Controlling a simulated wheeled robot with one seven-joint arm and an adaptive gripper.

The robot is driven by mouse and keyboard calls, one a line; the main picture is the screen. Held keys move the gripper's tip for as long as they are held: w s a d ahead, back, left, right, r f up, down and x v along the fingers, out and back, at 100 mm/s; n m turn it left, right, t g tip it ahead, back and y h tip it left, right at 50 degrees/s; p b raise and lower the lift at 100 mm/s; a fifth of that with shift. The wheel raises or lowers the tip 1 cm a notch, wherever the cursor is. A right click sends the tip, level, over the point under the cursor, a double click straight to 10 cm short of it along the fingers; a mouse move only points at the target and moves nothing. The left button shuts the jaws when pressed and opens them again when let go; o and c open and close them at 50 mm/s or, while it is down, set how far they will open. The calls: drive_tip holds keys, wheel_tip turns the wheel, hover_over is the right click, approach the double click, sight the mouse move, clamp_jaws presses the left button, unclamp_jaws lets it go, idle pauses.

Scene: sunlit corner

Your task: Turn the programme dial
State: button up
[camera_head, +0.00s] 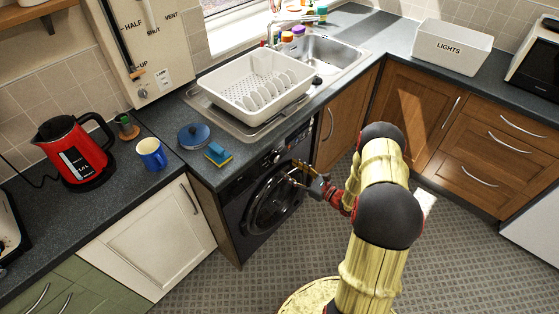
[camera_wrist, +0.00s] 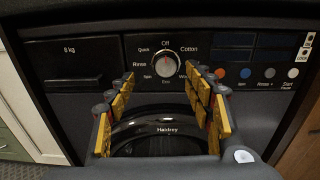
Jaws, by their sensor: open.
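The programme dial (camera_wrist: 166,62) is a round silver knob on the black washing machine's panel in the wrist view. Words ring it, with Off at the top, Cotton upper right, Quick and Rinse on the left, and Spin and Eco below. A mark on the dial seems to point up towards Off. My gripper (camera_wrist: 165,82) is open, its yellow-padded fingers spread to the left and right below the dial, with nothing between them. In the head view my gripper (camera_head: 302,177) is in front of the washing machine (camera_head: 233,207), near its panel. Whether the fingers touch the panel cannot be told.
Several small buttons (camera_wrist: 245,73) sit right of the dial, and a drawer marked 8 kg (camera_wrist: 72,65) is left. The round door (camera_head: 273,203) is below. The floor (camera_head: 459,254) is clear.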

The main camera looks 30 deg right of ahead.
sight(277, 159)
drive_tip(key=shift+m+h, duration=0.3)
drive_tip(key=x, duration=0.2)
drive_tip(key=b+x, duration=0.1)
drive_tip(key=x, duration=0.4)
drive_tip(key=shift+w+d+f+b, duration=0.15)
drive_tip(key=shift+w+d+b, duration=0.1)
drive_tip(key=shift+w+b, duration=0.05)
drive_tip(key=shift+c, duration=1.2)
drive_tip(key=c, duration=0.9)
